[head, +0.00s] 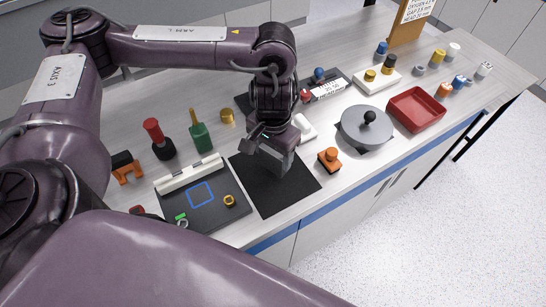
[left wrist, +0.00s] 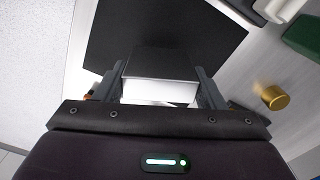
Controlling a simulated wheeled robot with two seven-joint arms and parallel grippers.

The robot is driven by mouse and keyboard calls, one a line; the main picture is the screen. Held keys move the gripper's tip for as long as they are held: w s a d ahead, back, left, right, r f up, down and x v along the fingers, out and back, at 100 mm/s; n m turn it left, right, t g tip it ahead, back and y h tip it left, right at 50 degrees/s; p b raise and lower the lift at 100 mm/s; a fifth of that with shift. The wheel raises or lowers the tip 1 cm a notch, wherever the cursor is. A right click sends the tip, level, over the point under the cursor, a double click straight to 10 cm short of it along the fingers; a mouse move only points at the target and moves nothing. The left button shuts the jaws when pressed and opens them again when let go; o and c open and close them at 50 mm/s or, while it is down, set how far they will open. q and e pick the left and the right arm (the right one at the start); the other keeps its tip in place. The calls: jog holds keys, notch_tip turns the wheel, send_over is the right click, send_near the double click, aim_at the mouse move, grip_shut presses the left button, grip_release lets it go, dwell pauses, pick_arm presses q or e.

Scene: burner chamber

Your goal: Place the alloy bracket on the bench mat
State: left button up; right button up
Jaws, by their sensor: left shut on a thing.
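My left gripper (head: 268,148) is over the black bench mat (head: 293,196) and points down. It is shut on a grey block-like piece, the alloy bracket (head: 280,161). In the left wrist view the bracket (left wrist: 160,63) sits between the two fingers, with a dark top face and a bright side. The mat (left wrist: 120,32) spreads out beyond it in that view. The bracket is above or on the mat; I cannot tell whether it touches. Its underside is hidden. My right gripper is not in view.
Left of the mat is a dark tray (head: 222,217) with a blue square outline and a brass part. An orange-handled stamp (head: 329,161) stands close at the mat's right. A grey round plate (head: 366,128) and a red tray (head: 416,109) are farther right.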

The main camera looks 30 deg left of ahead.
aim_at(273, 151)
pick_arm(q)
jog(key=shift+f, duration=0.95)
jog(key=shift+w, duration=0.1)
jog(key=o, duration=1.4)
jog(key=shift+f, duration=0.1)
notch_tip(273, 151, up, 12)
jog(key=shift+r+p, duration=0.15)
jog(key=shift+p, duration=1.05)
